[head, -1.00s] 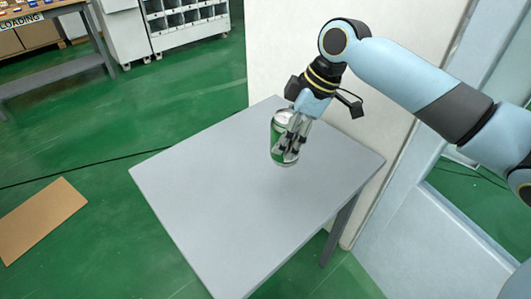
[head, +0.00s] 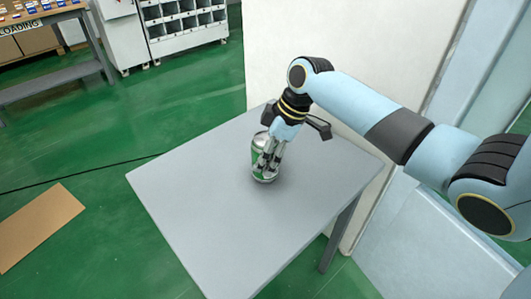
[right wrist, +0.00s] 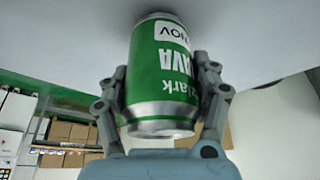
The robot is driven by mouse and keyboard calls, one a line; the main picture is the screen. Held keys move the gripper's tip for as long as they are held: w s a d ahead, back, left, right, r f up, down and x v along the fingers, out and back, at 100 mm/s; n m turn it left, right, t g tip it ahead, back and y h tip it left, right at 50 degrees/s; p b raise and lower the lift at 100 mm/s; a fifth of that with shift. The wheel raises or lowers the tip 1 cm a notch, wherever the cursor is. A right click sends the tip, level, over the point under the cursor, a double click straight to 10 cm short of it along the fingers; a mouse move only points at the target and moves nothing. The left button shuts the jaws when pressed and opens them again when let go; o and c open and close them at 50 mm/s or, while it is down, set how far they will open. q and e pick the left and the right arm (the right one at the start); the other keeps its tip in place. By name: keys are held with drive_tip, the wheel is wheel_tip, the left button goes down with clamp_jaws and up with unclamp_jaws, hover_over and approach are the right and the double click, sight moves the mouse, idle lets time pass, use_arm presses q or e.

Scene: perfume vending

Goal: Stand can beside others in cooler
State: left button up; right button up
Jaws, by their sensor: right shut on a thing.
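A green and silver can (head: 257,160) is upright at the grey table (head: 215,215), towards its far side. My right gripper (head: 268,166) is shut on the can, with its fingers around the can's sides. In the right wrist view the can (right wrist: 160,60) sits between the two fingers of my right gripper (right wrist: 160,85), its lettering upside down. The can's base is at or very close to the table top; I cannot tell whether it touches. No other cans show. My left gripper is not in view.
A tall white panel (head: 300,60) stands right behind the table. A pale blue-grey structure (head: 430,235) is at the right; I cannot tell whether it is the cooler. The rest of the table top is clear. A brown board (head: 38,225) lies on the green floor.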

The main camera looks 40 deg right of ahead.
drive_tip(key=o, duration=1.6)
